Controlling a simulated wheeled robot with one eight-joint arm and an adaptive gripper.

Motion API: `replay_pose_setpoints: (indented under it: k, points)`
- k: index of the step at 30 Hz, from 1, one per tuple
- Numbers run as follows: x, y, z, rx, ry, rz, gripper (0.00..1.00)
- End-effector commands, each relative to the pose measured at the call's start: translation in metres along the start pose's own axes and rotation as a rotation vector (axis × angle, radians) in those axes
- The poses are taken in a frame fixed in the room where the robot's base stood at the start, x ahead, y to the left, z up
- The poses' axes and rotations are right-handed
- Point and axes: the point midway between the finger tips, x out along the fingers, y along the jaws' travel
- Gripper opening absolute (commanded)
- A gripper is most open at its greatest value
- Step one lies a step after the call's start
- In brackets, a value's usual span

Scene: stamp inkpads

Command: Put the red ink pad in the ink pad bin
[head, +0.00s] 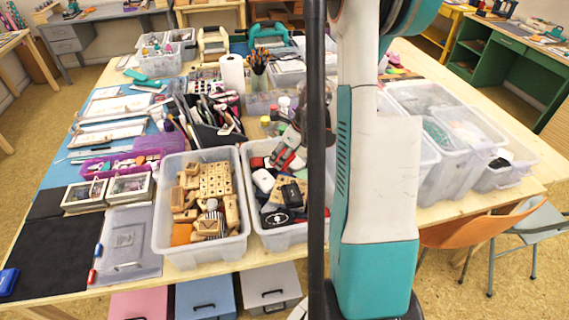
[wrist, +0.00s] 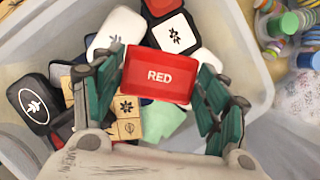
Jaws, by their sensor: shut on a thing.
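My gripper (wrist: 160,85) is shut on the red ink pad (wrist: 158,76), a red block marked "RED", with green fingers on its left and right sides. In the wrist view the pad is above the ink pad bin (wrist: 258,100), a clear plastic tub. The bin holds several black, white and red pads, wooden stamp blocks and a light green piece. In the head view the bin (head: 283,239) stands at the table's front edge, right of the middle, partly hidden by my arm. My gripper (head: 287,152) is over its back part; the held pad is hard to make out there.
A similar clear bin (head: 165,225) full of wooden stamps stands directly left. Behind are a black organizer (head: 205,130) with tools and small jars (head: 284,103). Clear tubs (head: 450,160) stand right of my arm. A dark mat (head: 45,255) at front left is mostly bare.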

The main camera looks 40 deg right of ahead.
Motion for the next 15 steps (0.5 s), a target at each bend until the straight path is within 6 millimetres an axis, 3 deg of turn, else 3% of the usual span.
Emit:
replay_pose_setpoints:
  k: [7,15]
  points:
    - [0.033,0.000,-0.014,0.000,0.000,0.000,0.43]
    - [0.034,0.000,-0.014,0.000,0.000,0.000,0.43]
